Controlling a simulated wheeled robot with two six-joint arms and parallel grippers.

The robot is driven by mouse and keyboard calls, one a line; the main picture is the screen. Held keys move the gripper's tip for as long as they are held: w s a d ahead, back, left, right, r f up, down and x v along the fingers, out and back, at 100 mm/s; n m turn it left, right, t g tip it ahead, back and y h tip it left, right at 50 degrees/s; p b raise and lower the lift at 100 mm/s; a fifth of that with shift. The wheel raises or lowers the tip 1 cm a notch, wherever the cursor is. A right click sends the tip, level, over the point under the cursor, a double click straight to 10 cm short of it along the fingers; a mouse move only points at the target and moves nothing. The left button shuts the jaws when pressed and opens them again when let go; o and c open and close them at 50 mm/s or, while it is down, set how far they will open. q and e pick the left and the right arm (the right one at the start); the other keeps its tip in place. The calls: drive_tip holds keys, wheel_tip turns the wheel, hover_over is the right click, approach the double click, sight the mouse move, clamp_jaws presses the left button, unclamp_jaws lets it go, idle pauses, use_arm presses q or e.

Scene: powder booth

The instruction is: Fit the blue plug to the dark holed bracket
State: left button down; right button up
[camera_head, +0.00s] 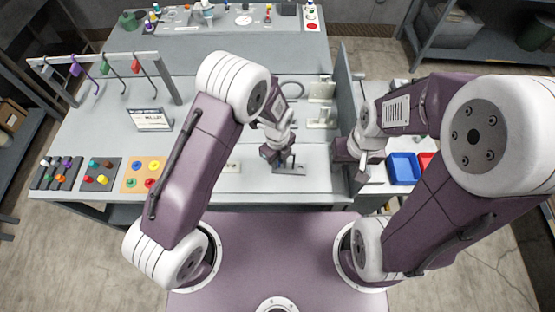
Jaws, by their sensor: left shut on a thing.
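A dark grey bracket (291,169) stands on the pale bench near its front edge. My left gripper (275,157) reaches down just above and beside it, overlapping its left part in the picture. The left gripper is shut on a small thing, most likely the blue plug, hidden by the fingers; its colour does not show. I cannot tell whether it touches the bracket. My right gripper (352,169) is to the right, near the grey divider and apart from the bracket. Its fingers are too dark and small to tell open from shut.
Light fixtures (322,91) stand behind the bracket. The upright divider (344,85) is close to the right gripper. Small coloured parts lie on trays (130,184) at front left. A hook rack (165,77) and sign (150,119) stand behind them. A blue bin (403,168) is at right.

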use_arm(q)
drive_tip(key=c, duration=1.3)
unclamp_jaws()
wheel_tip(320, 180, up, 9)
drive_tip(key=b, duration=0.2)
